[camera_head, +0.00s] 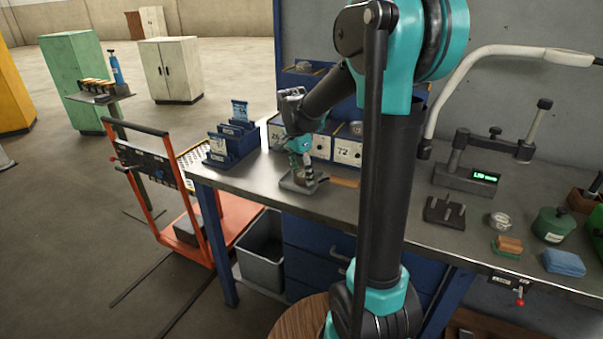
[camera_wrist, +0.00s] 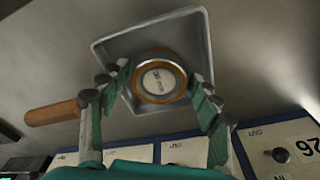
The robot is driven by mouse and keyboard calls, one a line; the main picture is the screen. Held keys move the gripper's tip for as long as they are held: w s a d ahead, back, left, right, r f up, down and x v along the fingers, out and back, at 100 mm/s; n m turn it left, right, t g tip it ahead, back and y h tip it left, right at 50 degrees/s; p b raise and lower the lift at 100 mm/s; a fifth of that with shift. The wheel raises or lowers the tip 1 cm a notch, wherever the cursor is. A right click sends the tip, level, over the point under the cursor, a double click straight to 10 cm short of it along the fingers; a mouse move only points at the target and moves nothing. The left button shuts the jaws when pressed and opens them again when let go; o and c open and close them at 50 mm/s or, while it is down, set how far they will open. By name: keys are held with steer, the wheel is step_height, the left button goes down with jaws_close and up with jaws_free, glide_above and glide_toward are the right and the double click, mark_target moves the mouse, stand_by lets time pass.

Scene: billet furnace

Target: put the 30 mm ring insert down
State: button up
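The 30 mm ring insert (camera_wrist: 160,80) shows in the wrist view as a round piece with an orange-brown rim and a pale marked centre. My gripper (camera_wrist: 160,76) has its fingers on both sides of it, with the tips against or very near its rim. A shallow grey metal pan (camera_wrist: 192,28) with a wooden handle (camera_wrist: 55,113) lies behind the ring. In the head view my gripper (camera_head: 303,174) points down over the pan (camera_head: 290,183) on the bench, and the ring is too small to make out. Whether the ring touches the pan's floor is unclear.
A blue rack (camera_head: 232,140) stands at the bench's left end. A dark block with pegs (camera_head: 445,212), a gauge with a green display (camera_head: 466,180) and a green pot (camera_head: 552,225) are to the right.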

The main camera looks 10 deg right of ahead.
mark_target(298, 175)
steer(key=shift+o, duration=0.5)
step_height(298, 175, up, 12)
steer(key=a, duration=0.1)
steer(key=shift+s+a, duration=0.15)
steer(key=shift+s, duration=0.15)
